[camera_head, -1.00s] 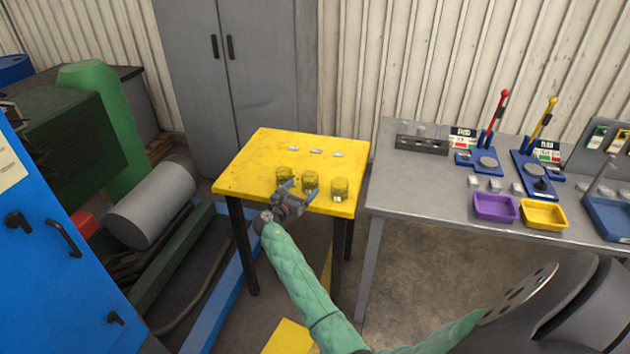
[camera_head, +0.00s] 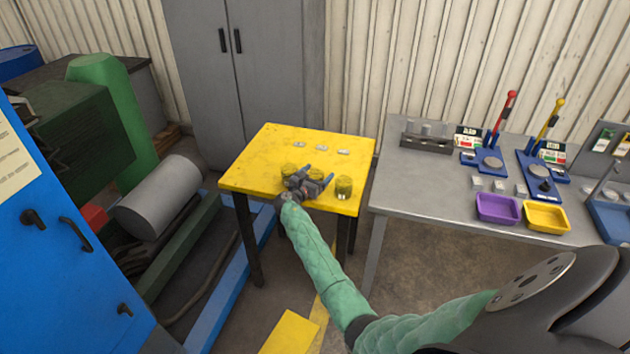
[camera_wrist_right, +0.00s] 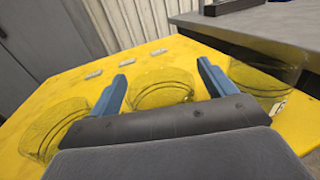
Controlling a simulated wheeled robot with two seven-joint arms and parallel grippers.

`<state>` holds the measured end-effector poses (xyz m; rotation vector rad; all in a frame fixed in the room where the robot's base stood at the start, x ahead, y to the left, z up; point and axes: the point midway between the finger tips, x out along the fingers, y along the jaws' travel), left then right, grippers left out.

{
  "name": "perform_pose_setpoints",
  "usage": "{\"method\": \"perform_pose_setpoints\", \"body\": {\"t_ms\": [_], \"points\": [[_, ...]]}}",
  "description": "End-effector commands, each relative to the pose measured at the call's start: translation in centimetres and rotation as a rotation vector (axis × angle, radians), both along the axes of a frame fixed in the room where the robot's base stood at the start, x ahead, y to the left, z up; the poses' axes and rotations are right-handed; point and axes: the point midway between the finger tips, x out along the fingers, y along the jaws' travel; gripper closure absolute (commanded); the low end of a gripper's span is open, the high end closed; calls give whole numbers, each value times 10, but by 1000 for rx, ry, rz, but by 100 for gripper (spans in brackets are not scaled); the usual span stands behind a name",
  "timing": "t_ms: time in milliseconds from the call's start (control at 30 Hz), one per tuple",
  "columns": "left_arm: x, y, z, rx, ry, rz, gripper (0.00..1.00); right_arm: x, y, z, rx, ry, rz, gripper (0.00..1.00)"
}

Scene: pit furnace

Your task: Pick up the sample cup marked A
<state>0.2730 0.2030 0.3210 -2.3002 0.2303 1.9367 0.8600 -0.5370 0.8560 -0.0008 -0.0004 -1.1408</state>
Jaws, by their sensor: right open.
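Three clear cups stand in a row near the front edge of the yellow table. The left cup (camera_head: 288,170) and middle cup (camera_head: 318,175) are partly hidden by my right gripper (camera_head: 317,175); the right cup (camera_head: 344,188) shows clearly. The wrist view also shows the left cup (camera_wrist_right: 52,128), middle cup (camera_wrist_right: 162,90) and right cup (camera_wrist_right: 270,80). My right gripper (camera_wrist_right: 163,74) is open and empty, its blue fingers either side of the middle cup in that view. Contact cannot be told. I cannot read which cup is marked A. My left gripper is out of view.
The yellow table (camera_head: 257,168) carries three small pale labels (camera_head: 322,148) behind the cups. A grey bench (camera_head: 420,185) stands at the right, with lever tools, a purple tray (camera_head: 497,209) and a yellow tray (camera_head: 546,218). A grey cabinet (camera_head: 265,80) stands behind.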

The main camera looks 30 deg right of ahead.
Motion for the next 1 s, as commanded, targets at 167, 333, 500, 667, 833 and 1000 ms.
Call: {"method": "perform_pose_setpoints", "body": {"t_ms": [167,333,500,667,833,1000], "points": [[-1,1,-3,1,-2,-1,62,2,-3,-1,1,0,0,17],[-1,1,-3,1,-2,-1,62,1,-3,-1,1,0,0,23],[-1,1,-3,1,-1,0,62,1,-3,-1,1,0,0,57],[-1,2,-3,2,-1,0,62,1,-3,-1,1,0,0,65],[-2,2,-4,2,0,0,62,1,-3,0,0,0,0,66],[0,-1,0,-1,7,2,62,2,-3,10,1,-3,0,66]]}}
